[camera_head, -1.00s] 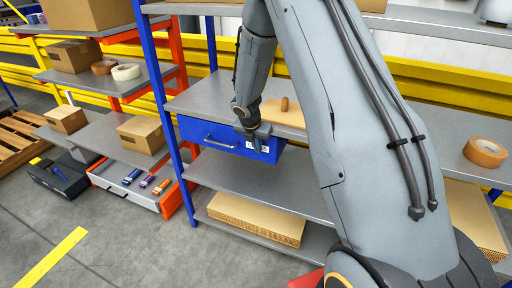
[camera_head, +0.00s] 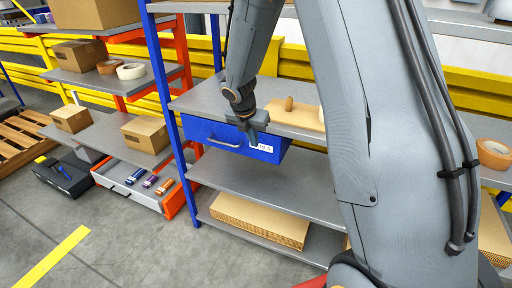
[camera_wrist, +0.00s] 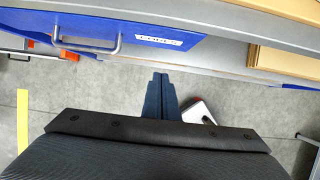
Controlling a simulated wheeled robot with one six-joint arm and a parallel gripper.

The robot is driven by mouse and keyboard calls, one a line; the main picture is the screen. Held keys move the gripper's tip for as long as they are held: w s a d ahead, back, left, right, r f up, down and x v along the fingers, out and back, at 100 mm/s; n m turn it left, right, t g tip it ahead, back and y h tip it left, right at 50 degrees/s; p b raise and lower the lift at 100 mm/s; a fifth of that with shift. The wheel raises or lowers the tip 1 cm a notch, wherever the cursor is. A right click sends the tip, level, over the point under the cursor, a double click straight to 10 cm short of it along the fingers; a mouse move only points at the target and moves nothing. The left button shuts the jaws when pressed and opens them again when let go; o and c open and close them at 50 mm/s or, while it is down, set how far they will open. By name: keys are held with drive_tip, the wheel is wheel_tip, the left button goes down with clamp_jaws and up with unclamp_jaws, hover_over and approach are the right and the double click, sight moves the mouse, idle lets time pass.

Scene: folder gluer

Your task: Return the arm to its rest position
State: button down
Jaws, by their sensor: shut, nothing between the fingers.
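My gripper (camera_head: 252,133) is in front of the blue drawer (camera_head: 215,133) under the shelf, near the drawer's white label. In the wrist view my gripper (camera_wrist: 160,98) has its dark fingers together with nothing between them. The blue drawer (camera_wrist: 110,32) shows at the top of that view with its grey handle and label, apart from the fingertips. The drawer looks closed or nearly so. My arm crosses the right half of the head view and hides part of the shelves.
A board with a wooden knob (camera_head: 289,103) lies on the shelf above the drawer. Flat cardboard (camera_head: 260,220) lies on a lower shelf. The floor at lower left is clear.

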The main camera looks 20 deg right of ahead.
drive_tip(key=s+a+r+m+g+y, duration=0.1)
drive_tip(key=s+r+m, duration=0.1)
drive_tip(key=s+m, duration=1.1)
drive_tip(key=s+a+r+m+y, duration=0.2)
drive_tip(key=s+m, duration=1)
drive_tip(key=m, duration=0.2)
drive_tip(key=shift+s+a+r+m+g, duration=0.3)
drive_tip(key=shift+s+g, duration=0.05)
drive_tip(key=shift+g, duration=0.05)
